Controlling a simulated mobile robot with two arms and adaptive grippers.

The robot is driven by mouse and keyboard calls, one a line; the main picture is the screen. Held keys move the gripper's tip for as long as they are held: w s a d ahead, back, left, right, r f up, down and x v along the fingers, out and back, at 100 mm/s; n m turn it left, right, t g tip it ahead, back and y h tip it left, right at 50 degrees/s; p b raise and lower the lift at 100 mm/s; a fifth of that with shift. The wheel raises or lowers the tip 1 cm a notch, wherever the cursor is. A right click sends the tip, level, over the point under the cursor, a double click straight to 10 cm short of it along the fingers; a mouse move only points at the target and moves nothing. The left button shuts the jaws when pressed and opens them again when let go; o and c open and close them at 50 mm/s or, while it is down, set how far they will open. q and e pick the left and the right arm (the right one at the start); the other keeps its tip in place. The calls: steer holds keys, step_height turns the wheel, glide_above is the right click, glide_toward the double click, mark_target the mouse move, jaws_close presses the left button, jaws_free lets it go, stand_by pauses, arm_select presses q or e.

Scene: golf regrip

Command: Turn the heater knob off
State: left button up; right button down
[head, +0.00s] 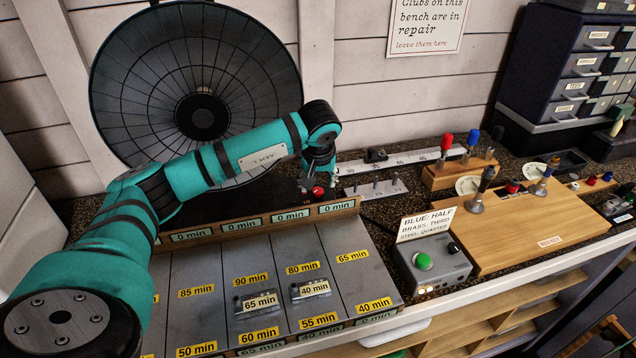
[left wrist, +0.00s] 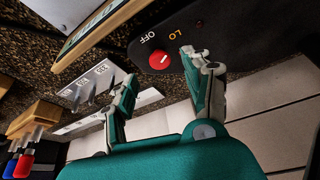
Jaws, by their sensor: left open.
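The heater (head: 150,75) is a large round dark dish with a wire grille at the back left. Its red knob (head: 318,192) sits at the right end of a dark base. In the left wrist view the knob (left wrist: 160,60) is on a black panel (left wrist: 235,35) marked OFF and LO. A short white mark shows on it, but I cannot tell which label it points to. My left gripper (head: 318,184) is open at the knob, its fingers (left wrist: 158,67) on either side of it in the picture. Contact is unclear. My right gripper is out of view.
A ledge with several "0 min" labels (head: 240,225) and grey labelled lanes (head: 195,305) lie in front of the knob. A metal pin strip (head: 375,189) is just right of it. A grey box with a green button (head: 424,261) and a wooden board (head: 540,225) stand further right.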

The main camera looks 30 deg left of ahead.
mark_target(318, 190)
arm_select(q)
steer(key=shift+x, duration=1.9)
jaws_close()
